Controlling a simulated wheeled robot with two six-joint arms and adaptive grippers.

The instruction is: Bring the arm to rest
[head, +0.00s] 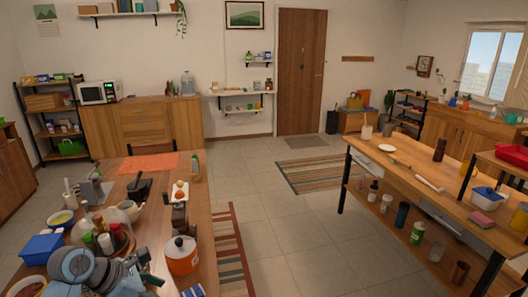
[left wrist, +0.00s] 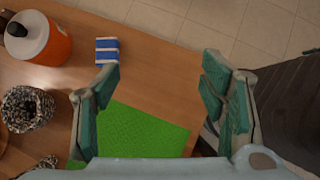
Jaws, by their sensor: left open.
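My left arm comes in at the bottom left of the head view, low over the near table. Its gripper (head: 150,276) shows small there beside the orange jug (head: 182,262). In the left wrist view the gripper (left wrist: 162,80) has its two green-padded fingers wide apart with nothing between them. Below it are the wooden table top and a bright green mat (left wrist: 145,132). My right gripper is not in view.
A blue-and-white striped item (left wrist: 107,50) and a dark patterned round object (left wrist: 28,108) lie near the gripper. A blue box (head: 42,247), a yellow-filled bowl (head: 61,218) and several bottles crowd the table's left. Open floor (head: 315,235) lies to the right.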

